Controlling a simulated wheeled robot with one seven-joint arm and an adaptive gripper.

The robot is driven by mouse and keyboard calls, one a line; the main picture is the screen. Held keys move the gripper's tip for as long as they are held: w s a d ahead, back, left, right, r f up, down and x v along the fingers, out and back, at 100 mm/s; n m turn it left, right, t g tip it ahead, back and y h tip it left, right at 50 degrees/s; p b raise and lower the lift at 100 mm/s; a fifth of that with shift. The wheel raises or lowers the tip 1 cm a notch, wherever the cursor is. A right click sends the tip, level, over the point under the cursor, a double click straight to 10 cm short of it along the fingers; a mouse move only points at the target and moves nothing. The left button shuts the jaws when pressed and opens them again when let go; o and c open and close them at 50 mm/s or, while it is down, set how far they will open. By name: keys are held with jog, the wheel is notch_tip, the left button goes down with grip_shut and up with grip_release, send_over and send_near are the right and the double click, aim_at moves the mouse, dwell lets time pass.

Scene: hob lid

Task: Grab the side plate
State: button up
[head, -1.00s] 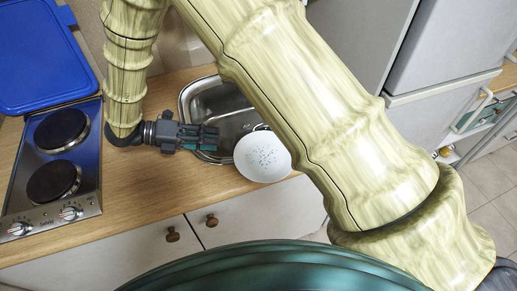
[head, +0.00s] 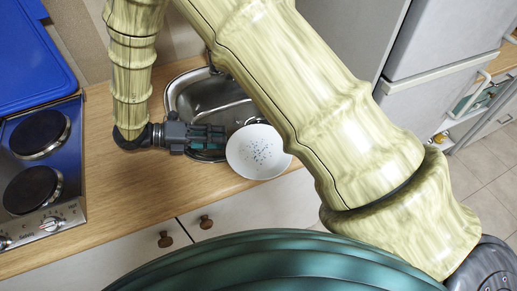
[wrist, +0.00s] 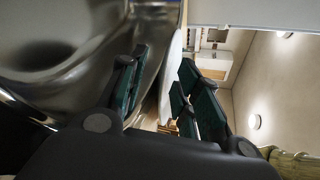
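The side plate (head: 258,152) is a white round plate with blue speckles, at the front right of the sink in the head view. My gripper (head: 224,139) reaches in from the left, with its fingertips at the plate's left rim. In the wrist view the plate (wrist: 172,72) shows nearly edge-on, between the two dark green finger pads of my gripper (wrist: 168,90). The fingers are apart, one on each side of the rim. I cannot tell whether either pad touches the plate.
The metal sink (head: 190,92) lies behind my gripper and the plate. A hob (head: 40,165) with a raised blue lid (head: 35,60) is at left. The wooden counter (head: 130,195) is bare between hob and plate. A grey fridge-like cabinet (head: 430,50) stands at right.

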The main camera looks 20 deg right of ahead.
aim_at(234, 136)
jog(key=x, duration=0.2)
jog(key=p+x, duration=0.1)
jog(key=r+p+x, duration=0.1)
jog(key=x, duration=0.1)
jog(key=shift+d+f, duration=0.1)
jog(key=shift+d, duration=0.35)
jog(key=shift+d+f, duration=0.15)
grip_shut()
